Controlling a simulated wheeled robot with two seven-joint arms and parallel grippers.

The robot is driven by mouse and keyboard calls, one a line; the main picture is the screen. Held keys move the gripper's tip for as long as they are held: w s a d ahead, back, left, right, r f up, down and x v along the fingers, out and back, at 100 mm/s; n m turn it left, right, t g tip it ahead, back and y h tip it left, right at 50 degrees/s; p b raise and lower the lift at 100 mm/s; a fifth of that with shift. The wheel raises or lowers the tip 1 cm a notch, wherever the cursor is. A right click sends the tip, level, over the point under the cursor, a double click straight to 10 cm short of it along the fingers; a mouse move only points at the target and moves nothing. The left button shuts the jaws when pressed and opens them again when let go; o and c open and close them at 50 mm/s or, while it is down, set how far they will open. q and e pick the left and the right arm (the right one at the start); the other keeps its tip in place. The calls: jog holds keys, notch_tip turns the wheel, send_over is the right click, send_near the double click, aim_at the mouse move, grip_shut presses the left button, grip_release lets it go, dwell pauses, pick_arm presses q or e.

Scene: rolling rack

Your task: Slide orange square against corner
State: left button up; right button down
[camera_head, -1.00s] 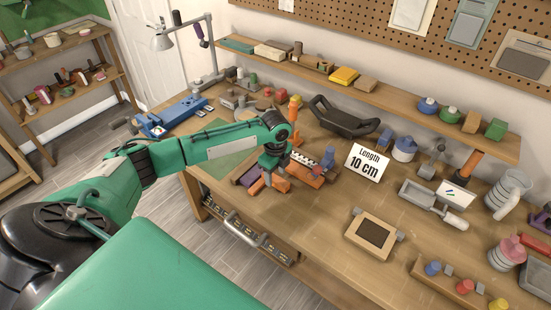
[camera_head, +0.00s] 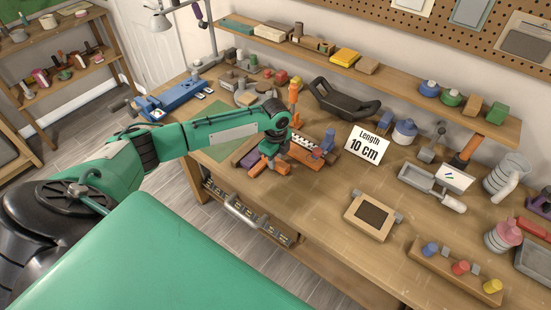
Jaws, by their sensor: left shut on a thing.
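My left gripper (camera_head: 270,161) points down at the workbench, left of the middle. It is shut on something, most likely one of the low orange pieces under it. An orange piece (camera_head: 279,166) shows just right of the fingers. A longer orange-brown piece (camera_head: 302,156) lies further right. A purple piece (camera_head: 250,157) lies at the left of the fingers. I cannot tell which orange piece is the square, and the fingers hide part of the group. The corner is not clear to me. My right gripper is not in view.
A white "Length 10 cm" sign (camera_head: 367,145) stands to the right. A blue vise (camera_head: 177,98) sits at the bench's far left. A framed dark panel (camera_head: 372,216) lies in front, with bare bench around it. An open drawer (camera_head: 247,213) hangs below the front edge.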

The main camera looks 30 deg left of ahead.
pick_arm(q)
jog(key=shift+w, duration=0.15)
jog(key=shift+w+d+b, duration=0.15)
jog(key=shift+w+b, duration=0.3)
jog(key=shift+w, duration=0.7)
jog(key=shift+w, duration=0.25)
jog(key=shift+w+b, duration=0.4)
jog(key=shift+w, duration=0.25)
jog(key=shift+w, duration=0.1)
jog(key=shift+r+p, duration=0.2)
jog(key=shift+p, duration=0.25)
